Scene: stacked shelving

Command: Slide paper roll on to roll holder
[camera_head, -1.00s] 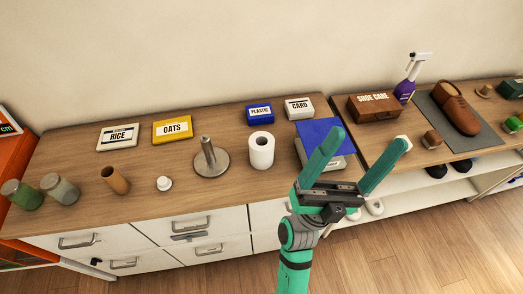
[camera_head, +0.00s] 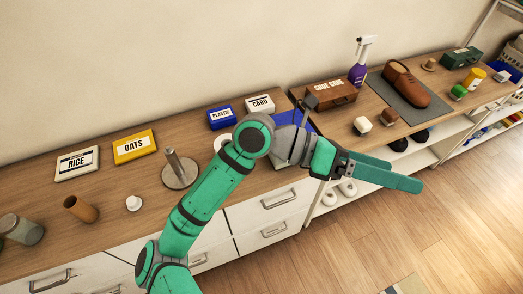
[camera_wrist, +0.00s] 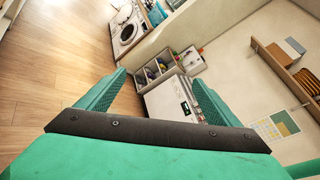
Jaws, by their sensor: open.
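The paper roll (camera_head: 222,140) stands on the wooden counter in the head view. It is mostly hidden behind my arm, with only part of its white top showing. The roll holder (camera_head: 179,171), a grey metal post on a round base, stands upright on the counter to the left of the roll, its post bare. My gripper (camera_head: 408,173) is open and empty, out beyond the counter's front edge to the right of the roll. In the wrist view my gripper's fingers (camera_wrist: 148,92) are spread with nothing between them, and neither the roll nor the holder shows.
Rice (camera_head: 77,163) and oats (camera_head: 134,146) boxes lie at the back left of the counter. Blue plastic (camera_head: 221,117) and white card (camera_head: 260,104) boxes lie behind the roll. A brown cup (camera_head: 80,209) and small white knob (camera_head: 133,203) stand near the front edge. Drawers are below.

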